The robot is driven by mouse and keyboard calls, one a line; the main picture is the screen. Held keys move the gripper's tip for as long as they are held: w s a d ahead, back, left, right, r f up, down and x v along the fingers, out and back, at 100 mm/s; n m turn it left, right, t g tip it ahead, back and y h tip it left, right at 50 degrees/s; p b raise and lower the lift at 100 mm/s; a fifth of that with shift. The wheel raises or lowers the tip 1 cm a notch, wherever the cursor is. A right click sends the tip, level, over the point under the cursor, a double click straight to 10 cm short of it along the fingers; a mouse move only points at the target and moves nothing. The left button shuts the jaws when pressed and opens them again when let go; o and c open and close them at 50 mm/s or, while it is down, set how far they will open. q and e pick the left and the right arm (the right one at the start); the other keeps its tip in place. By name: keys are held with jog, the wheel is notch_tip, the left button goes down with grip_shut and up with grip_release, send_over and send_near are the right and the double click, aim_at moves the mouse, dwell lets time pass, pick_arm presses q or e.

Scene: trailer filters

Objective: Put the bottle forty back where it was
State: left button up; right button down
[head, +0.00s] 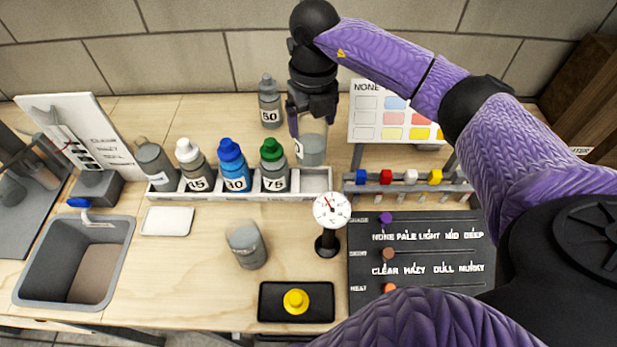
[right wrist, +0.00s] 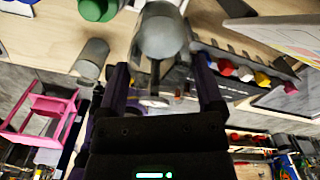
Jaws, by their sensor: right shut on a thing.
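My right gripper (head: 312,114) is shut on a grey bottle (head: 311,149). It holds the bottle roughly upright at the right end of the white rack (head: 320,184). The bottle's label is mostly hidden, so I cannot read its number. I cannot tell whether its base touches the rack. In the right wrist view the bottle (right wrist: 162,38) is between the fingers (right wrist: 162,78). The rack also holds a grey-capped bottle (head: 156,167), a white-capped one (head: 194,168), a blue one (head: 233,170) and a green-capped 75 (head: 273,171). My left gripper is out of view.
Bottle 50 (head: 269,103) stands behind the rack. A grey container (head: 247,247), a dial gauge (head: 331,211) and a yellow button (head: 295,301) are in front. A peg rack (head: 405,188) and black slider board (head: 430,250) lie right. A sink (head: 75,260) is left.

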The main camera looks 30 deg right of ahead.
aim_at(315, 158)
jog(key=shift+w+d+f+m+b, duration=0.1)
jog(key=shift+d+f+m+b, duration=0.15)
jog(key=shift+f+m, duration=0.35)
jog(key=shift+w+d+f+m+b, duration=0.1)
jog(key=shift+d+f+m, duration=0.2)
jog(key=shift+f+m, duration=0.25)
notch_tip(315, 158, down, 9)
jog(key=shift+r+b, duration=0.1)
jog(key=shift+b, duration=1)
jog(key=shift+r, duration=0.1)
grip_release()
notch_tip(315, 158, up, 11)
jog(key=p, duration=0.3)
jog(key=shift+s+r, duration=0.1)
jog(key=shift+r, duration=0.4)
